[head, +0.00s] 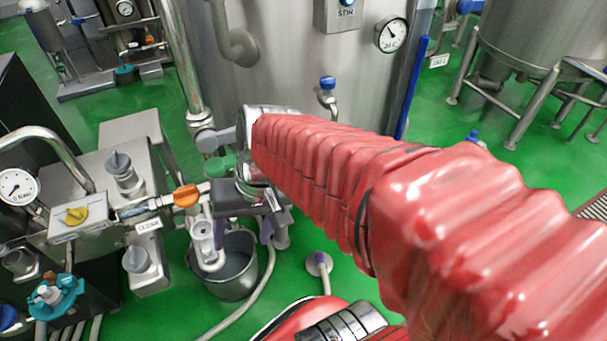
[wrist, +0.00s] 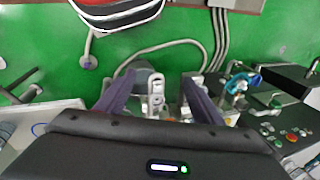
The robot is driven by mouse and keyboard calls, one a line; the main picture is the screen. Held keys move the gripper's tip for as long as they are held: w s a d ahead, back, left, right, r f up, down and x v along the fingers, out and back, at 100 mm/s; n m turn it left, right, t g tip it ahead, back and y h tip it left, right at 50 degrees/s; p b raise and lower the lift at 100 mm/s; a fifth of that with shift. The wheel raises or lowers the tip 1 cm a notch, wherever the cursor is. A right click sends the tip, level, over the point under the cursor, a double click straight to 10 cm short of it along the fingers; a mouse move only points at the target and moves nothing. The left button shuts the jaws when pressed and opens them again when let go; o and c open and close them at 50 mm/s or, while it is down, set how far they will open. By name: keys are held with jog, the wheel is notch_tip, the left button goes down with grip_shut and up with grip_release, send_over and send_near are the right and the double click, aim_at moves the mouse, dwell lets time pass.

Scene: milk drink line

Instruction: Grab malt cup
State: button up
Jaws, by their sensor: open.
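My gripper (head: 273,232) is at the end of my red-sleeved arm, and its fingers point down beside a grey bucket (head: 238,279). In the wrist view, my gripper (wrist: 158,80) is open, with its two purple fingers apart. The bucket (wrist: 145,76) and a pale fitting (wrist: 156,98) show in the gap between the fingers, below them. My arm and gripper body hide part of this area.
A valve block with an orange handle (head: 186,196) stands close left of my gripper. A gauge (head: 17,187) and teal knob (head: 55,297) are further left. A large steel tank (head: 285,75) stands behind. A hose (head: 262,300) crosses the green floor.

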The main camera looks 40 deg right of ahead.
jog(key=w+d+f+m+t+y, duration=0.3)
jog(key=d+f+m+t+y, duration=0.15)
jog(key=d+m, duration=0.35)
jog(key=w+d+f+m+t+y, duration=0.4)
jog(key=d+f+m, duration=0.15)
jog(key=m, duration=0.45)
jog(key=s+d+f+m+t+h, duration=0.2)
jog(key=d+f+m+t+h, duration=0.2)
jog(key=d, duration=0.4)
jog(key=s+d+f+m+t+h, duration=0.3)
jog(key=d+m+h, duration=0.3)
jog(key=d+m, duration=0.3)
jog(key=shift+s+f+t+h, duration=0.35)
jog(key=shift+f, duration=0.35)
jog(key=shift+w, duration=0.1)
jog(key=w, duration=0.8)
jog(key=shift+w+a, duration=0.15)
jog(key=shift+w, duration=0.1)
